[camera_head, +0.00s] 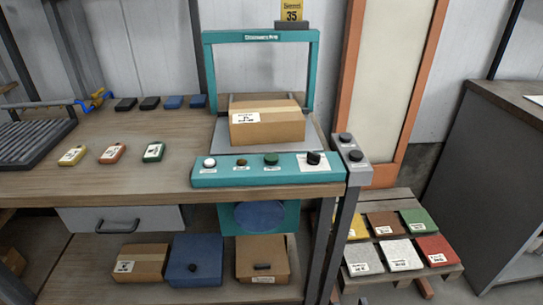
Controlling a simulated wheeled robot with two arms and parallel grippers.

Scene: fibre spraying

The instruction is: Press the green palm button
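The green palm button (271,159) sits on the front of the teal control panel (225,178) at the right part of the workbench. A white button (209,163) and a brown button (242,163) are to its left, and a black knob (314,158) is to its right. Each has a small label below it. Neither of my grippers is in the view, and nothing touches the green button.
A cardboard box (268,129) stands behind the panel under a teal frame (207,70). A grey post with two black buttons (345,139) stands at the bench's right end. Small coloured blocks (113,153) lie on the left. The bench front is clear.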

